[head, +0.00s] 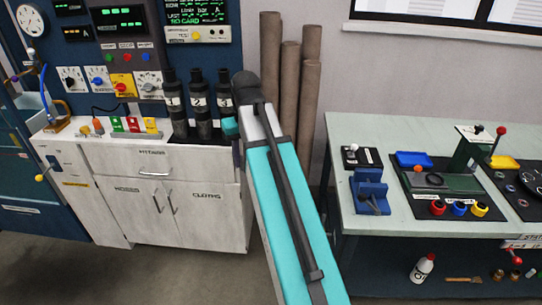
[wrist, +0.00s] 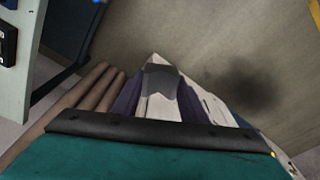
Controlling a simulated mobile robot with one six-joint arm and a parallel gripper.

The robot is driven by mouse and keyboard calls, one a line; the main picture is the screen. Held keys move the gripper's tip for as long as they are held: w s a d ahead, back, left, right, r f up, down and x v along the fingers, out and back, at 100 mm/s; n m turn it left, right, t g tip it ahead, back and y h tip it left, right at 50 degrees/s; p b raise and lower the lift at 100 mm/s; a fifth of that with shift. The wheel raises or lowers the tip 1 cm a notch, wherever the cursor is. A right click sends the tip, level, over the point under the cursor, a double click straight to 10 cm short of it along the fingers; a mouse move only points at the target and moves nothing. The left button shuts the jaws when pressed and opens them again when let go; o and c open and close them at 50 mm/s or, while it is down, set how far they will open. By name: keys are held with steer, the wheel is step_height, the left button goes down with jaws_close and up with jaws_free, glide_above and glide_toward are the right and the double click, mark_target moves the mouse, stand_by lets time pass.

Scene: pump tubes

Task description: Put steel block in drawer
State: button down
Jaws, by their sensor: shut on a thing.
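My gripper (wrist: 160,92) shows in the wrist view beyond a teal and black housing. Its dark fingers are shut on a grey piece, which looks like the steel block (wrist: 161,78). In the head view my teal arm rises in front of the cabinet's right end, and neither the fingertips nor the block can be made out there. The drawer (head: 150,162), labelled FITTINGS with a bar handle (head: 155,174), is at the top of the white cabinet (head: 125,217) and looks closed. Cabinet doors are below it.
Several dark bottles (head: 196,105) stand on the cabinet's right side, close to my arm. Several brown tubes (head: 309,100) lean on the wall behind. A workbench (head: 350,130) with trays and a blue fixture (head: 369,190) is at the right. The floor before the cabinet is clear.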

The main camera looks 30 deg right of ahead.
steer(key=w+a+f+b, duration=0.1)
steer(key=w+a, duration=0.1)
steer(key=a, duration=0.6)
steer(key=w+a+n+b, duration=0.1)
steer(key=w+a, duration=0.1)
steer(key=a, duration=0.5)
steer(key=shift+a+f, duration=0.4)
steer(key=shift+s, duration=0.1)
